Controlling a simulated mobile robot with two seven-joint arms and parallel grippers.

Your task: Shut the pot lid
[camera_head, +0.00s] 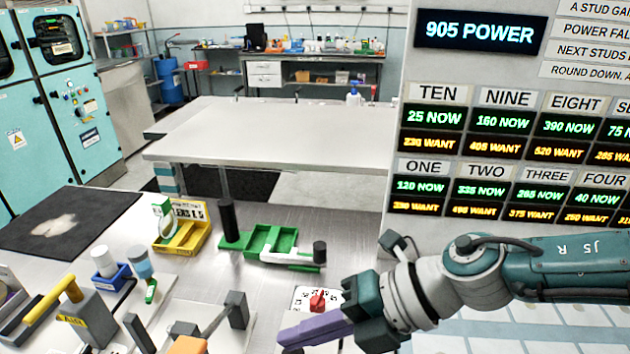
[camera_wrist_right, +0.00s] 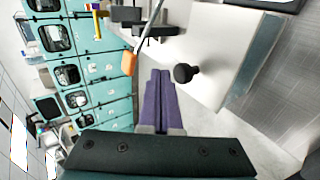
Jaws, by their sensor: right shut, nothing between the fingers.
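I cannot pick out the pot or its lid with certainty in either view. An orange block (camera_head: 188,345) is at the bottom edge of the head view, by a pale plate (camera_head: 238,335) with grey upright posts. In the wrist view an orange block (camera_wrist_right: 129,63) sits at the end of a thin rod, left of the fingertips. My right gripper (camera_head: 285,340) has purple fingers, closed together and empty, above the bench's front. Its fingers also show in the wrist view (camera_wrist_right: 160,76). My left gripper is not in view.
A red knob (camera_head: 318,301) on a dial plate is just behind my right gripper. A green tray (camera_head: 271,243) with dark cylinders, a yellow holder (camera_head: 183,238) and a yellow-handled grey block (camera_head: 88,322) stand on the bench. The signboard (camera_head: 395,90) rises at right.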

